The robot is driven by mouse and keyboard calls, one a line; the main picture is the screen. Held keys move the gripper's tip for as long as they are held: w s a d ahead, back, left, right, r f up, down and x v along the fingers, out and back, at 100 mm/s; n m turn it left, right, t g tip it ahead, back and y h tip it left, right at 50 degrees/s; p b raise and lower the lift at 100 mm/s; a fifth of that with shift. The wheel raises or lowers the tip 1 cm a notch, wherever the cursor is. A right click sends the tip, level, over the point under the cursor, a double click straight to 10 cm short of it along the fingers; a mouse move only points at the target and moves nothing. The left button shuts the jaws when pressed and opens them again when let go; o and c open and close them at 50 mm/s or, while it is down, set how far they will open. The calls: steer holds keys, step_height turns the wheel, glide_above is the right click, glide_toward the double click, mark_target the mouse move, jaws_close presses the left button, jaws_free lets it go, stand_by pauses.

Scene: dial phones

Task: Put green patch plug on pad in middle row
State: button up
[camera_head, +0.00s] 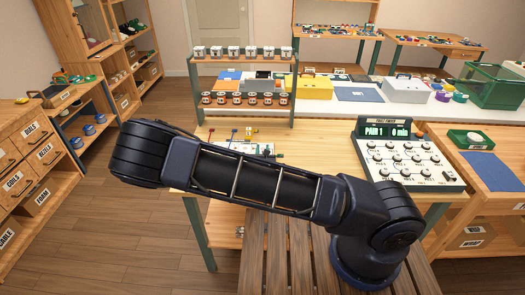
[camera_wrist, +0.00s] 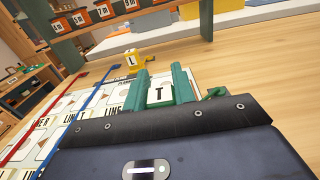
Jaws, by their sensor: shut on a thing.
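In the wrist view my gripper (camera_wrist: 165,84) shows two teal-green fingers, shut on the green patch plug (camera_wrist: 160,97). The plug carries a white label with a T, and a small green end (camera_wrist: 216,92) sticks out to the right. They are over the far right part of a white board (camera_wrist: 75,108) with printed pads marked LINE. I cannot tell whether the plug touches the board.
A yellow plug (camera_wrist: 134,63) labelled L stands at the board's far edge. A blue bar (camera_wrist: 92,95) and a red bar (camera_wrist: 43,118) cross the board.

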steer(key=shift+f, duration=0.15)
steer(key=o, duration=1)
steer(key=shift+s, duration=0.1)
steer(key=shift+s, duration=1.9)
steer(key=shift+r, duration=0.2)
